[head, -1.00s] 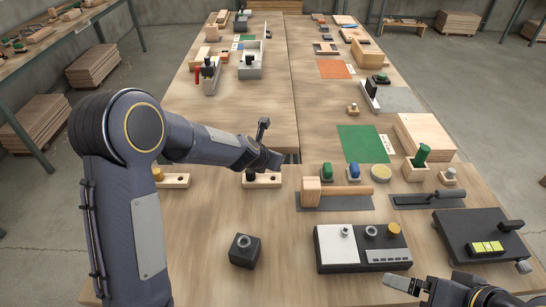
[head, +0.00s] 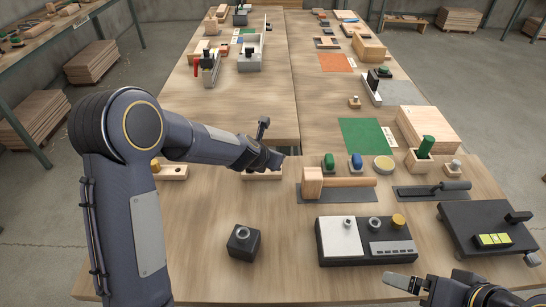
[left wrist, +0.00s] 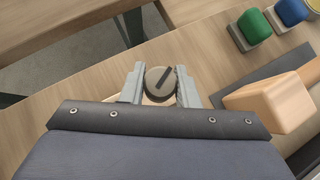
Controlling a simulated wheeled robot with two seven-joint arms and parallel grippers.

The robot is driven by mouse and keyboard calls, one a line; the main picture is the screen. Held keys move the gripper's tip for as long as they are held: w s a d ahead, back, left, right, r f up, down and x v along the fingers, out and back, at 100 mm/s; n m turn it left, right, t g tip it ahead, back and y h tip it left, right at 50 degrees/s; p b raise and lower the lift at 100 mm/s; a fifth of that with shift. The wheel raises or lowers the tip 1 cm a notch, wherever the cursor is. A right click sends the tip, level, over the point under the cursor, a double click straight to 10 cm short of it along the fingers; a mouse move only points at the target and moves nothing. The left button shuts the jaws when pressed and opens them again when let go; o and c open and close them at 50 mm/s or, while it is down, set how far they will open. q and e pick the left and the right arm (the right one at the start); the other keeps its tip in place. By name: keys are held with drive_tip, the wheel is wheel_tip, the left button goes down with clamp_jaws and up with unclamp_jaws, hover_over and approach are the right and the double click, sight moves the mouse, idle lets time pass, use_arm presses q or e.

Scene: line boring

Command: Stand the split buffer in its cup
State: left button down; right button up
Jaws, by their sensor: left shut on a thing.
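My left gripper (left wrist: 160,86) is shut on a dark round piece with a slot across its top, which I take as the split buffer (left wrist: 158,80). Pale wood shows just under it; I cannot tell whether it is seated or lifted. In the head view my left gripper (head: 274,161) is over a pale wooden block (head: 262,175), and the arm hides the piece. A black block with a ringed round opening (head: 243,240) stands at the front of the table; I cannot tell whether it is the cup. My right gripper (head: 402,282) is low at the right, its jaw gap unclear.
A wooden mallet (head: 340,183) lies right of my left gripper, near green (head: 328,162) and blue (head: 355,162) knobs. A black-and-white fixture (head: 365,242) is at front centre. Bare table surrounds the black block.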

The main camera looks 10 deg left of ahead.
use_arm(q)
drive_tip(key=shift+f+b, duration=1.2)
drive_tip(key=shift+f, duration=0.05)
drive_tip(key=c, duration=1)
unclamp_jaws()
drive_tip(key=shift+c, duration=0.2)
drive_tip(key=p+v, duration=0.2)
drive_tip(key=v, duration=0.6)
drive_tip(key=shift+p, duration=0.4)
drive_tip(key=shift+s+r, duration=0.1)
